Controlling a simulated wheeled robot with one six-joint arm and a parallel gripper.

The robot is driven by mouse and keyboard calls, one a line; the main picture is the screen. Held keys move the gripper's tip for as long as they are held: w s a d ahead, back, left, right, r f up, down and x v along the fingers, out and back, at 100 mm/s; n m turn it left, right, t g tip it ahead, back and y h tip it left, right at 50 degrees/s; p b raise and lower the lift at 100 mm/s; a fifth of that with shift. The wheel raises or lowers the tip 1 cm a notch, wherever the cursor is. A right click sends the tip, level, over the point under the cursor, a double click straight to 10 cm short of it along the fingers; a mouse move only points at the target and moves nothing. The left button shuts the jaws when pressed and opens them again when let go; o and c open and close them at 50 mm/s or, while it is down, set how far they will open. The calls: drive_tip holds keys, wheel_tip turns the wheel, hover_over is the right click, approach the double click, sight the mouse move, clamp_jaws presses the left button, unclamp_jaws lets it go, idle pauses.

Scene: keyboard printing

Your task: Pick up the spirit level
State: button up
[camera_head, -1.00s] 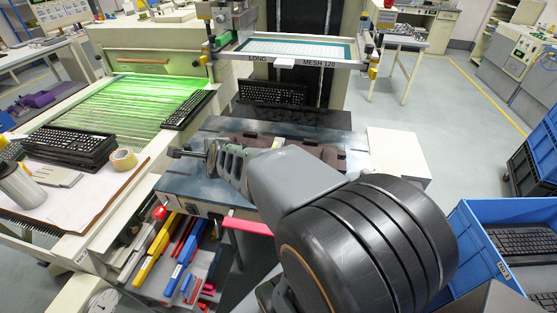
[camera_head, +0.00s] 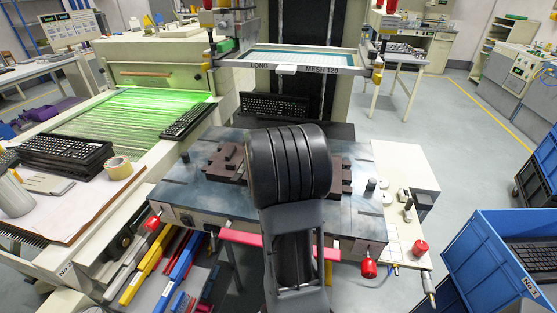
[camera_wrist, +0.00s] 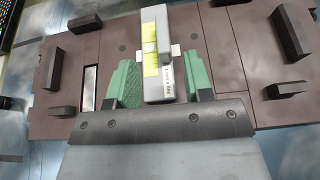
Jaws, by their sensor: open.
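The spirit level (camera_wrist: 154,38) shows in the wrist view as a pale grey block with a yellow-green window and a small printed label. It lies on the brown fixture plate (camera_wrist: 220,50). My gripper (camera_wrist: 158,62) is open, with one green finger on each side of the level's near end. A gap shows at the left finger; the right finger is closer to the level, and I cannot tell if it touches. In the head view my arm hides the level and the gripper.
Dark raised blocks (camera_wrist: 283,89) stand around the plate. The plate rests on the blue-grey press table (camera_head: 215,205). The screen frame (camera_head: 295,66) hangs behind it. A keyboard (camera_head: 272,106) lies behind the table, and a blue crate (camera_head: 480,240) stands at right.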

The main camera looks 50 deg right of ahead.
drive_tip(key=shift+p+x, duration=0.7)
drive_tip(key=shift+x, duration=2.8)
drive_tip(key=shift+s+f, duration=0.1)
drive_tip(key=shift+s, duration=0.05)
clamp_jaws()
